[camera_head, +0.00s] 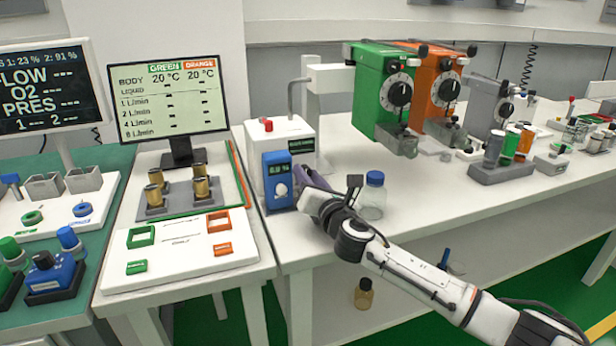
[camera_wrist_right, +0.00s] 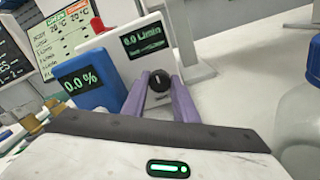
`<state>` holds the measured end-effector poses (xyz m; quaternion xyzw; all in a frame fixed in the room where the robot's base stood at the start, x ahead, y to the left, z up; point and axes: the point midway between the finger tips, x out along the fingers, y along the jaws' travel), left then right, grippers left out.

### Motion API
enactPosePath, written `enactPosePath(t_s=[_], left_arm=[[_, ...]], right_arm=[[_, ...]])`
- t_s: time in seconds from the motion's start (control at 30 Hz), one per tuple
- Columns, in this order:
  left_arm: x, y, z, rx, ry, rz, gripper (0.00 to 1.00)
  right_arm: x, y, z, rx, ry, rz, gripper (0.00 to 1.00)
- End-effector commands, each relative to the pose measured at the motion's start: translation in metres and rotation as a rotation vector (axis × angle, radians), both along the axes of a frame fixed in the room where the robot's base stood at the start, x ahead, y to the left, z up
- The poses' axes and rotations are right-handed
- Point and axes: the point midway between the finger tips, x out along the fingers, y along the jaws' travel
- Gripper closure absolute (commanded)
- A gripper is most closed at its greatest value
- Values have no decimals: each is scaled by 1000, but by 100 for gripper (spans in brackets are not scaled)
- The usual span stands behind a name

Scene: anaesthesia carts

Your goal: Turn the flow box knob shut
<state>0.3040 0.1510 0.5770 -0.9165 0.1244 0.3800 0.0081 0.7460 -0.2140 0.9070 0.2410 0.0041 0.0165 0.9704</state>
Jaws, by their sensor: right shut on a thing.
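The flow box (camera_head: 277,139) is a white box at the near left end of the white bench, with a dark display showing green L/min text. It also fills the upper middle of the wrist view (camera_wrist_right: 117,52), where the first digit of its reading is hard to tell. Its round black knob (camera_wrist_right: 159,82) sits below the display. My right gripper (camera_wrist_right: 160,86) has its purple fingers on either side of the knob, shut on it. In the head view my right gripper (camera_head: 308,186) hides the knob. My left gripper is not in view.
A blue box (camera_head: 277,181) with a percent display stands close left of my right gripper. A clear bottle with a blue cap (camera_head: 374,193) stands close to its right. Green (camera_head: 383,90) and orange (camera_head: 440,80) vaporizers hang farther right. The bench front is mostly clear.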

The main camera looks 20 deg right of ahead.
Motion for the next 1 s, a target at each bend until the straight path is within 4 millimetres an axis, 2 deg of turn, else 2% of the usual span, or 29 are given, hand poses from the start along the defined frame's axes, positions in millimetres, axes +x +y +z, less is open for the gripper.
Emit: enactPosePath(t_s=[0.2,0.23,0.3,0.67,0.77,1.0], left_arm=[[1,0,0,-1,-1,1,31],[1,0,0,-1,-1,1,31],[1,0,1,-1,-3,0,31],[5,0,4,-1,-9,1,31],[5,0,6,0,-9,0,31],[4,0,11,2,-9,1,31]], right_arm=[[0,0,-2,3,3,1,96],[0,1,-2,3,3,1,72],[0,1,-2,3,3,1,66],[-5,0,0,0,0,1,66],[-17,-1,-1,0,2,0,66],[-61,-2,-1,0,4,2,66]])
